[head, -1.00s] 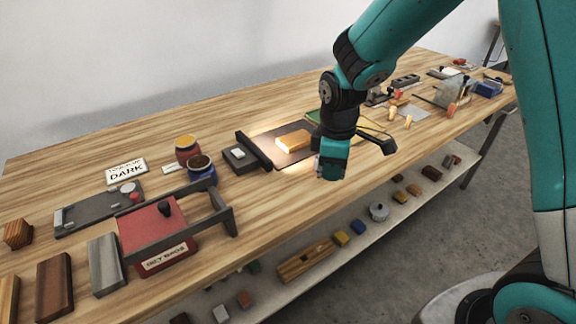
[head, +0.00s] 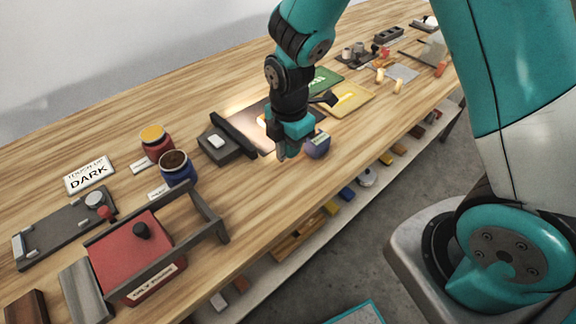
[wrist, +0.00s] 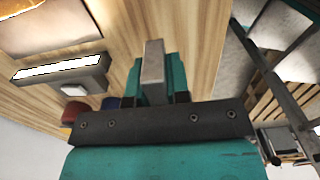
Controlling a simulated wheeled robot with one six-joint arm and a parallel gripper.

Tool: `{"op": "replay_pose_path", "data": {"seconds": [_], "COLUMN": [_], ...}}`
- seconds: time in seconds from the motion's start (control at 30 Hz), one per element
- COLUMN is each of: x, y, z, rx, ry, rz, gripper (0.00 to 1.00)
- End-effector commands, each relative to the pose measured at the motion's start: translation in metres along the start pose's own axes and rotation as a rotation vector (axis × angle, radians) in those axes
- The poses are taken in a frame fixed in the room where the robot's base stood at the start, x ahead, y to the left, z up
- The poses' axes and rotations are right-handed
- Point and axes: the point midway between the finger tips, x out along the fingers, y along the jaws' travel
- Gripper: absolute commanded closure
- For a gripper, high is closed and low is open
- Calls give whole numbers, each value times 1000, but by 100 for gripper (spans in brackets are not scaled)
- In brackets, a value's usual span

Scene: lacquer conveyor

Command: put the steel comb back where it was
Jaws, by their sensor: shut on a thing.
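My gripper (head: 288,148) points down above the front part of the wooden table, to the right of the dark lamp block. It is shut on a narrow grey metal piece, which I take for the steel comb (wrist: 153,68). In the wrist view it shows edge-on between the teal fingers, and no teeth can be made out. In the head view the held piece is mostly hidden by the gripper.
A dark block with a white button (head: 217,142), red (head: 156,146) and blue (head: 178,170) jars, and a red box (head: 130,258) with a grey frame lie leftward. Bare wood (head: 250,200) lies in front.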

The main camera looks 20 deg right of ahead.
Motion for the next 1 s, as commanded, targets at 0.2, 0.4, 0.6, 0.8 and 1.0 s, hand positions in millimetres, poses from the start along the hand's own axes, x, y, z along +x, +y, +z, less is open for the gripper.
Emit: {"op": "replay_pose_path", "data": {"seconds": [0.2, 0.4, 0.6, 0.8, 1.0], "x": [36, 59, 78, 78, 82], "y": [1, 0, 1, 1, 1], "z": [-1, -1, -1, -1, -1], "rx": [-1, -1, 0, 0, 0], "ry": [0, 0, 0, 0, 0], "rz": [-1, -2, 1, 3, 2], "gripper": [100, 100, 100, 100, 74]}}
